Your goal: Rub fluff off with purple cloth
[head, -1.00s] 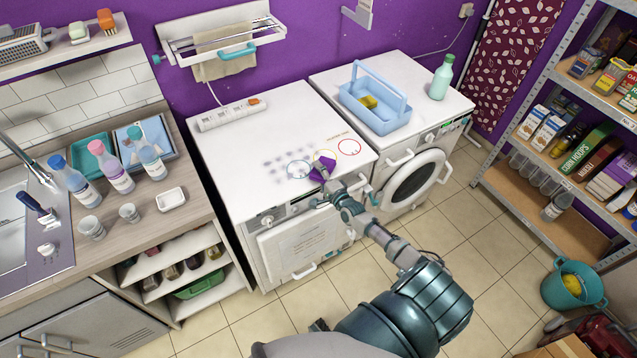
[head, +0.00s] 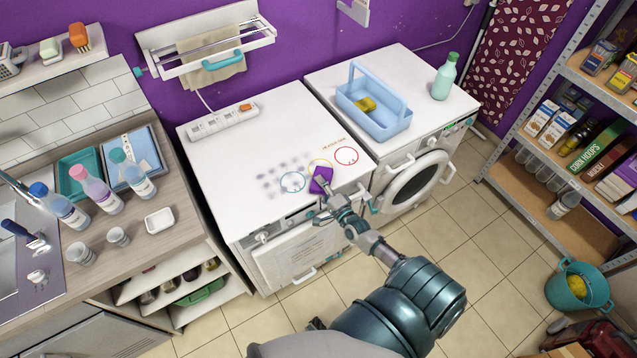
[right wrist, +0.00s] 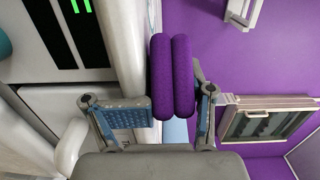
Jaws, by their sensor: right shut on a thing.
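The purple cloth (head: 320,180) is a folded pad at the front of the white left machine's top (head: 230,160). My right gripper (head: 326,193) is shut on it; in the right wrist view the cloth (right wrist: 172,78) stands as two rolls between the fingers (right wrist: 160,115). Grey fluff (head: 285,172) lies in rows of spots left of the cloth. Whether the cloth touches the top is not clear. My left gripper is not in view.
A white power strip (head: 222,121) lies at the back of that top. A blue caddy (head: 375,105) with a yellow sponge and a green bottle (head: 443,77) stand on the right machine. The counter with bottles is left.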

